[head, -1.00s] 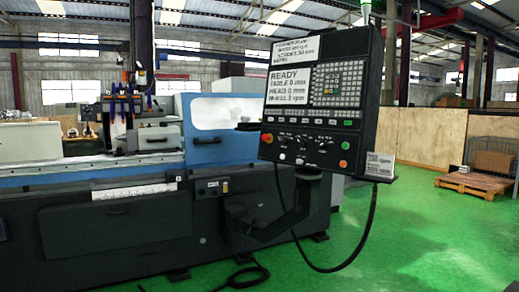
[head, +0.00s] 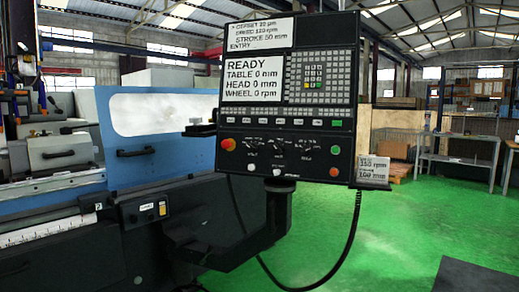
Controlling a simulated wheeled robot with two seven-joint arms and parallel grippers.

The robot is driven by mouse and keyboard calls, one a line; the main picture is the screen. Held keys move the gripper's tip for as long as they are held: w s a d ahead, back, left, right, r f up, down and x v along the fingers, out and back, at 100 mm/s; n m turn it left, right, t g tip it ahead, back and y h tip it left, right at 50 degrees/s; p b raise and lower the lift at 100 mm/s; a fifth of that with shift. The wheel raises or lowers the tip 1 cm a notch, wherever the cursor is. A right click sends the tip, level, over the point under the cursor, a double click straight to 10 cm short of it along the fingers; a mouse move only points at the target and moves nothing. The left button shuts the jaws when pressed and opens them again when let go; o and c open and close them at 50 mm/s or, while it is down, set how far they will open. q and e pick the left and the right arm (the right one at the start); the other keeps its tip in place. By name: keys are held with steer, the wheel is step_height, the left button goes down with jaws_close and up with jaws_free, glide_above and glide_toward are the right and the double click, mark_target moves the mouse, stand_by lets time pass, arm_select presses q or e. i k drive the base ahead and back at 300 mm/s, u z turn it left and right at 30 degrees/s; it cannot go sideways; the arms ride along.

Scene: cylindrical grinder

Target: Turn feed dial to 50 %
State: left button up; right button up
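The control panel (head: 290,100) of the grinder hangs on an arm in the middle of the head view, facing me. Its lower strip carries small dials (head: 278,144) with white markings, between a large red-orange button (head: 228,144) at left and green and orange buttons (head: 335,150) at right. Their labels are too small to read, so I cannot tell which dial is the feed dial or where it points. The screen (head: 252,80) reads READY, TABLE 0 mm, HEAD 0 mm, WHEEL 0 rpm. Neither of my grippers is in view.
The blue and grey grinder (head: 155,165) fills the left side. The panel's support arm (head: 240,240) and a hanging black cable (head: 352,225) are below the panel. Green floor (head: 400,225) is open at right, with a metal bench (head: 455,158) beyond.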

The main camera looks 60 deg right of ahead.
mark_target(307, 150)
steer(key=z, duration=0.5)
steer(key=i, duration=1.7)
steer(key=z, duration=1.15)
